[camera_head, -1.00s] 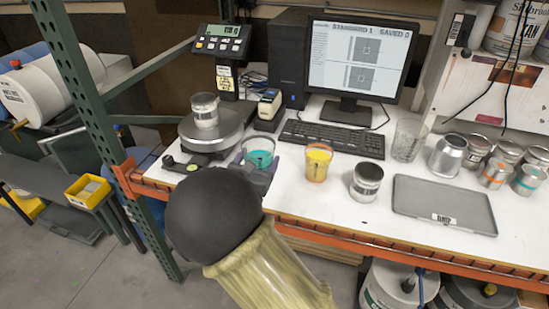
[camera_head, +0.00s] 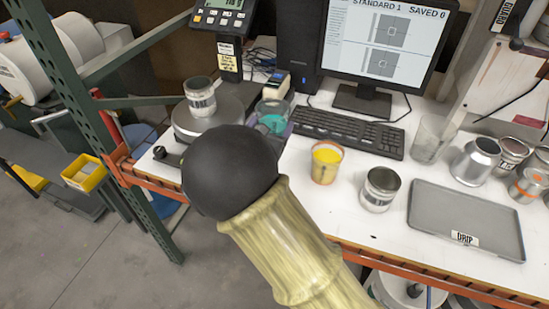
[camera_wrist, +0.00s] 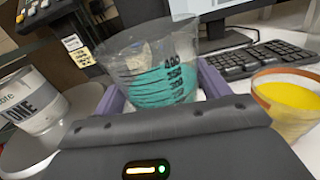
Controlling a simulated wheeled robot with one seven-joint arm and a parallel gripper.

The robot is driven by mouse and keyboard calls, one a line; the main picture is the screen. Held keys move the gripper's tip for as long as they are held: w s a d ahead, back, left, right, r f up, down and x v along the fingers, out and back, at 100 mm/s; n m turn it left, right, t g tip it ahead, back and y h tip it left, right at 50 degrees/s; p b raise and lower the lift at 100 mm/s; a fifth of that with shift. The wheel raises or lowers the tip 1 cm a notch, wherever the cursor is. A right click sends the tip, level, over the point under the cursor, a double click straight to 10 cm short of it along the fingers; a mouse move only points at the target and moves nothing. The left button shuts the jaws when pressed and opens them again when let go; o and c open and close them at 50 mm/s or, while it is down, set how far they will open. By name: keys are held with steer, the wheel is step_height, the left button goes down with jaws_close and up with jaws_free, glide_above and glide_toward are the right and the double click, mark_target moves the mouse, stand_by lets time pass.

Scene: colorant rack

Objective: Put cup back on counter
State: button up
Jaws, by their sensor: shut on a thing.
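A clear graduated cup with teal liquid (camera_wrist: 165,84) is between the purple fingers of my gripper (camera_wrist: 163,88) in the wrist view. My gripper is shut on it, and the cup looks nearly upright. In the head view the cup (camera_head: 268,110) shows behind my black arm joint, just right of the scale, and my gripper is mostly hidden there. I cannot tell whether its base touches the white counter (camera_head: 300,215).
A yellow-filled cup (camera_head: 326,161) and an open metal can (camera_head: 380,188) stand near the front of the counter. A labelled can (camera_head: 200,98) sits on the scale (camera_head: 215,118). A keyboard (camera_head: 347,132), a clear empty cup (camera_head: 430,140) and a grey drip tray (camera_head: 465,215) are to the right.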

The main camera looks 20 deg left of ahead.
steer(key=shift+d, duration=0.1)
step_height(320, 180, down, 6)
steer(key=shift+r+p, duration=0.2)
steer(key=shift+p, duration=0.1)
steer(key=shift+w+f, duration=0.15)
steer(key=shift+s, duration=0.2)
steer(key=shift+f, duration=0.25)
step_height(320, 180, down, 4)
steer(key=shift+s+r, duration=0.1)
steer(key=shift+r, duration=0.15)
